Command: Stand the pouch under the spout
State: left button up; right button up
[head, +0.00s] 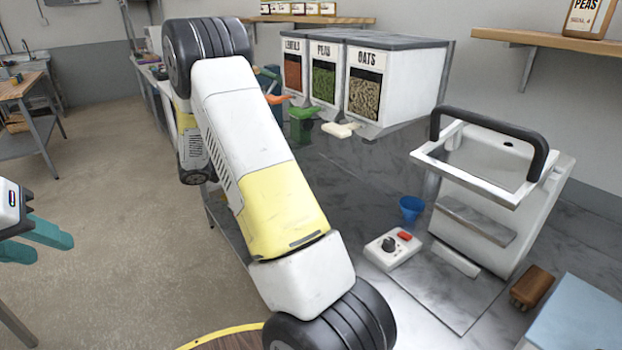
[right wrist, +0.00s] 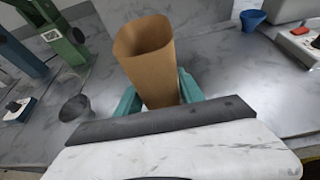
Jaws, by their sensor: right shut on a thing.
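The brown kraft pouch (right wrist: 150,70) is upright with its mouth open in the right wrist view. My right gripper (right wrist: 157,95) is shut on it, a teal finger on each side of its lower part. The pouch and right gripper do not show in the head view. A green part (right wrist: 66,38) with a tag stands left of the pouch in the wrist view. My left gripper (head: 38,243) is open and empty over the floor.
A white press with a black handle (head: 500,133) stands on the right of the grey marble counter. A blue funnel (head: 411,207), a control box (head: 392,248) and a brown block (head: 532,287) are near it. A dark round item (right wrist: 74,108) lies left of the pouch.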

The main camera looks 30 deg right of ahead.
jog(key=s+d, duration=0.1)
jog(key=d, duration=1)
jog(key=s+d, duration=0.1)
jog(key=d, duration=0.4)
jog(key=shift+s+d+f, duration=0.2)
jog(key=shift+s+f, duration=0.1)
jog(key=shift+f, duration=0.05)
jog(key=shift+d+f, duration=0.25)
jog(key=shift+f, duration=0.65)
jog(key=shift+d+f, duration=0.25)
jog(key=shift+f, duration=0.65)
jog(key=shift+f, duration=0.1)
jog(key=o, duration=1.4)
jog(key=shift+c, duration=0.2)
